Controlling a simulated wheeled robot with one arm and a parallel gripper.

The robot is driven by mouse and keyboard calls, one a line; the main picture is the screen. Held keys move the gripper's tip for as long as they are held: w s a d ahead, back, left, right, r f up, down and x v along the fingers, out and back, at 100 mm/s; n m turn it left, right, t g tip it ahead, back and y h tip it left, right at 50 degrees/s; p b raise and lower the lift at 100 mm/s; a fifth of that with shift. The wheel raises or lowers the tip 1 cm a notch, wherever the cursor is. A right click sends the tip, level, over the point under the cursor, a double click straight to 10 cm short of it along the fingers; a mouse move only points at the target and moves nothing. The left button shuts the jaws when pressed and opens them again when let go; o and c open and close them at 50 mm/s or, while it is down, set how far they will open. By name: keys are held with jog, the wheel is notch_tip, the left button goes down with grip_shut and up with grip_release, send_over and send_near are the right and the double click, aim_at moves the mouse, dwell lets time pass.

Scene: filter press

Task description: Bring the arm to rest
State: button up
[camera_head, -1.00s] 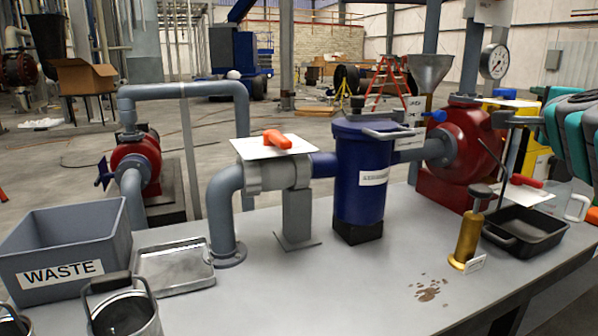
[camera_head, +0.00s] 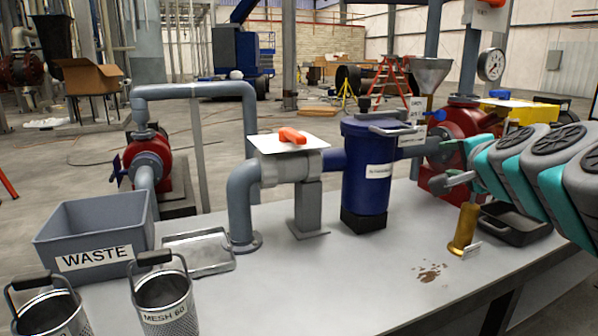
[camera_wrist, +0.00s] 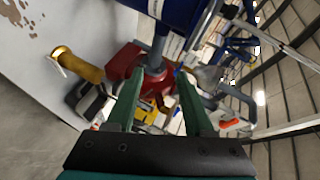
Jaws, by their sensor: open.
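My arm enters from the right in the head view, and my gripper (camera_head: 452,163) is in the air in front of the red pump (camera_head: 437,178). The wrist view shows my gripper (camera_wrist: 158,92) with its two green fingers apart and nothing between them. Beyond the fingers the wrist view shows the red pump (camera_wrist: 122,66) and its grey pipe. The gripper is above and behind the brass cylinder (camera_head: 463,228), apart from it. My arm hides part of the pump and of the black tray (camera_head: 522,226).
The blue filter housing (camera_head: 366,180) stands left of my gripper, with a grey valve (camera_head: 290,168) beside it. The waste bin (camera_head: 95,235), a metal tray (camera_head: 200,250) and two mesh baskets (camera_head: 168,300) are at the left. The front middle of the bench (camera_head: 330,290) is clear except for brown spots.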

jog(key=s+a+f+n+g+y, duration=0.1)
jog(key=s+a+f+n+g, duration=0.1)
jog(key=a+f, duration=0.3)
jog(key=s+a+f+n+g+y+p, duration=0.1)
jog(key=s+a+f+n+g, duration=0.2)
jog(key=f, duration=0.4)
jog(key=s+a+f+n+g+y, duration=0.2)
jog(key=s+a+f+n+g, duration=0.1)
jog(key=s+a+f, duration=0.3)
jog(key=shift+s+a+f+n+p, duration=0.25)
jog(key=shift+a+f+n+p, duration=0.1)
jog(key=shift+a+f+n, duration=0.3)
jog(key=s+d+f+n+g+h, duration=0.1)
jog(key=s+f+n+g, duration=0.2)
jog(key=s, duration=0.8)
jog(key=s+d+f+n+g+h+p, duration=0.1)
jog(key=s+f+n+g, duration=0.2)
jog(key=s, duration=0.8)
notch_tip(320, 180, down, 5)
jog(key=g, duration=0.2)
jog(key=shift+s+d+g+h, duration=0.25)
jog(key=shift+d+g+h, duration=0.05)
jog(key=shift+g, duration=0.1)
jog(key=shift+r, duration=0.1)
